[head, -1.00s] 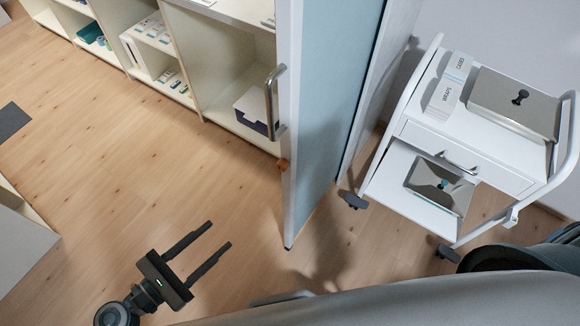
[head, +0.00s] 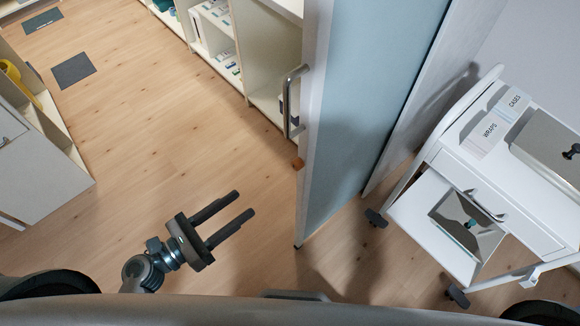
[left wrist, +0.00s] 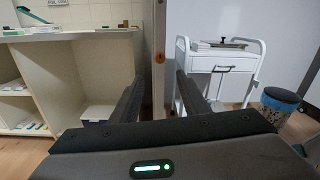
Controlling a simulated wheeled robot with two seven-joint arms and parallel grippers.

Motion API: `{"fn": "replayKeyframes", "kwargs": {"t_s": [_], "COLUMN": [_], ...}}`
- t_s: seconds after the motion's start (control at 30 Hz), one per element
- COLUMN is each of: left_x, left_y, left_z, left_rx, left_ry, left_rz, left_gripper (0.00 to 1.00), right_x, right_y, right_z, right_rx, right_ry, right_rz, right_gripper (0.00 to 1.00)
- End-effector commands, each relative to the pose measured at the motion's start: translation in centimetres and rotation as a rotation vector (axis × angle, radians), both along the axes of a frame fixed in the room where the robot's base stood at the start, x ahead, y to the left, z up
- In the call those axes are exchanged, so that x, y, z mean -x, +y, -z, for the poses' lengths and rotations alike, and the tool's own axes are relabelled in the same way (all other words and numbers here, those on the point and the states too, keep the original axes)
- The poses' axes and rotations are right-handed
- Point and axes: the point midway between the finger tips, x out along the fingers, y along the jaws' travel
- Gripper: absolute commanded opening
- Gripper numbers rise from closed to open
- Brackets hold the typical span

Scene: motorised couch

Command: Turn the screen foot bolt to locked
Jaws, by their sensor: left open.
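The screen (head: 350,110) is a tall pale blue panel in a white frame, with a grey bar handle (head: 291,102) on its near edge. A small orange-brown piece (head: 298,163), which looks like the foot bolt, sits low on that edge; its turn position is too small to tell. It also shows in the left wrist view (left wrist: 159,57), on the upright strip between the fingers. My left gripper (head: 244,203) is open and empty, left of and apart from the bolt, its fingers pointing toward the screen. It also shows in the left wrist view (left wrist: 160,80). My right gripper is out of view.
A white trolley (head: 440,210) with boxes and steel lidded trays stands right of the screen. Open shelving (head: 262,60) stands behind it to the left. A grey cabinet (head: 40,160) is at far left.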

Motion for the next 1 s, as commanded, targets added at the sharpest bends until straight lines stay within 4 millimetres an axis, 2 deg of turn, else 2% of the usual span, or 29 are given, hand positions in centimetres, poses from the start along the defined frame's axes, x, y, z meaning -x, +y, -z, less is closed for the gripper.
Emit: {"fn": "replayKeyframes", "kwargs": {"t_s": [0.27,0.8,1.0], "left_x": [-2.6,-9.2,-10.8], "left_y": [-2.7,-9.7,-11.3], "left_z": [-0.4,-0.4,-0.2], "left_rx": [0.002,0.001,-0.001], "left_ry": [-0.002,-0.001,-0.001], "left_rz": [0.0,0.0,0.0], "left_gripper": [0.42,0.42,0.42], "right_x": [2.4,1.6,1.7], "right_y": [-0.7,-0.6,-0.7], "right_z": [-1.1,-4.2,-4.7], "right_rx": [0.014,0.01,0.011], "right_ry": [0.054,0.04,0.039], "right_rz": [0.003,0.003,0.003], "right_gripper": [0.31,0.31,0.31]}}
